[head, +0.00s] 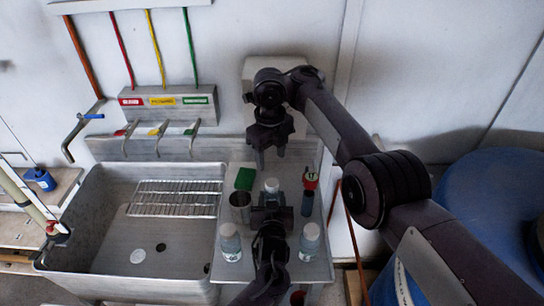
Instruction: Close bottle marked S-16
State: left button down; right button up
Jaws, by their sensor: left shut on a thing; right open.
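A small clear bottle with a pale top (271,185) stands at the middle of the metal side counter. My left gripper (271,201) reaches in from the front and is shut on it; the gripper hides the lower part of the bottle. My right gripper (270,156) is open and empty, pointing down just behind and above this bottle. Two similar bottles with white tops stand nearer the front, one at left (230,243) and one at right (310,242). The labels are too small to read, so I cannot tell which is S-16.
A sink (110,246) with a wire rack (175,198) lies left. Blue barrels (500,205) stand right.

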aim_at(272, 182)
jog(key=shift+s+d+f, duration=0.15)
jog(key=shift+s+f, duration=0.05)
jog(key=shift+f, duration=0.05)
jog(key=shift+f, duration=0.1)
jog(key=shift+f, duration=3.9)
jog(key=shift+c, duration=0.2)
jog(key=c, duration=1)
jog(key=o, duration=1.1)
jog(key=shift+r, duration=2.3)
jog(key=shift+c, duration=0.3)
